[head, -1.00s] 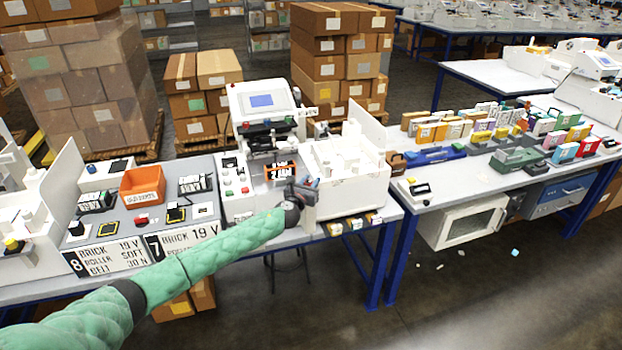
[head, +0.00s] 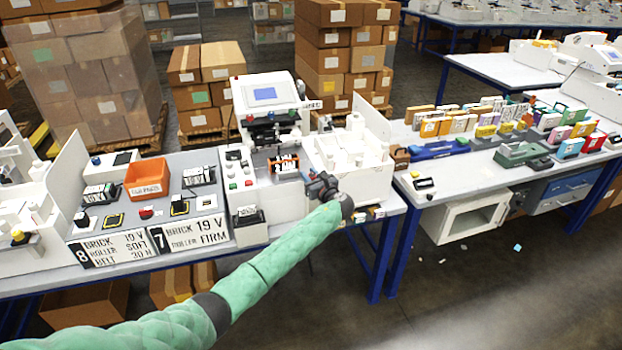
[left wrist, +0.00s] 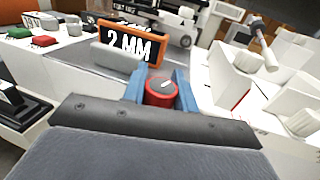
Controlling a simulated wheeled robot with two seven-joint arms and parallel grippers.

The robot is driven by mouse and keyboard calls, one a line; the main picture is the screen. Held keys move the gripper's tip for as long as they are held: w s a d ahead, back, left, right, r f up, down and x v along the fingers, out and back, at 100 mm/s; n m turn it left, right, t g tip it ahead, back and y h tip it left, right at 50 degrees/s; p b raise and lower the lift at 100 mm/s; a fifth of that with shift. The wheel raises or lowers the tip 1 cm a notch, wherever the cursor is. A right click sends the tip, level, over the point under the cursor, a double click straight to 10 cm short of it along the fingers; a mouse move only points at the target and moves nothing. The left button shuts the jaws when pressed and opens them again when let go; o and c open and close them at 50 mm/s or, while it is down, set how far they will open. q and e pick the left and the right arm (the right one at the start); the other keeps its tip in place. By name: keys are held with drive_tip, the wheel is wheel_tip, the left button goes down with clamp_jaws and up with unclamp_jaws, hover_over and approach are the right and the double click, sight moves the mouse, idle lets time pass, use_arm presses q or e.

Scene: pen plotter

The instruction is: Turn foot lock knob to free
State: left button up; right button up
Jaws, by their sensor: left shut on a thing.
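An orange-framed block marked "2 MM" (left wrist: 128,45) stands just behind the knob. My right gripper is not in view.
Green and red buttons (left wrist: 43,41) are left of the knob in the left wrist view. A white tray unit (head: 352,180) stands right of the plotter. An orange bin (head: 147,178) and label plates (head: 110,248) are on the left bench.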

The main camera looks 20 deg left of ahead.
use_arm(q)
drive_tip(key=n+g+y+b, duration=0.1)
drive_tip(key=n+g, duration=0.1)
drive_tip(key=n+g+y, duration=0.1)
drive_tip(key=g+y, duration=0.1)
drive_tip(key=shift+s+a+n+g+b, duration=0.1)
drive_tip(key=shift+s+n+g+b, duration=0.1)
drive_tip(key=shift+n+g+b, duration=0.2)
drive_tip(key=shift+s+n+g+y+b, duration=0.1)
drive_tip(key=shift+n+g+y+b, duration=0.2)
drive_tip(key=shift+n+g+y, duration=0.55)
drive_tip(key=shift+r+g+h, duration=0.1)
drive_tip(key=shift+g+h, duration=0.15)
drive_tip(key=shift+h, duration=0.1)
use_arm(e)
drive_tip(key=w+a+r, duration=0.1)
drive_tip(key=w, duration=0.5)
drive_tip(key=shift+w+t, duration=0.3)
use_arm(q)
drive_tip(key=o, duration=1)
drive_tip(key=shift+c, duration=0.2)
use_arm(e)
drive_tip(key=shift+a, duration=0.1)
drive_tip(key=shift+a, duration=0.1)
